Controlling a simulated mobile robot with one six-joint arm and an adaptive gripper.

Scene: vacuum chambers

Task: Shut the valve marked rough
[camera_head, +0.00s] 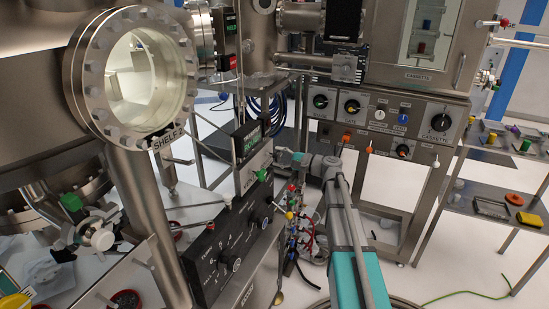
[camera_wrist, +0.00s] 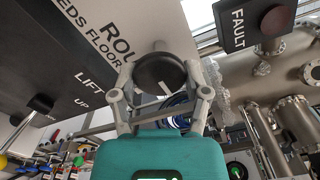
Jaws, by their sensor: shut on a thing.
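In the head view my gripper (camera_head: 284,156) is at the upper right end of the black control panel (camera_head: 222,222). The knob it holds cannot be made out there.
Other black knobs (camera_head: 265,221) line the same panel. A "FAULT" sign (camera_wrist: 238,24) is close at upper right. Colored valves and tubing (camera_head: 296,215) stand beside my arm.

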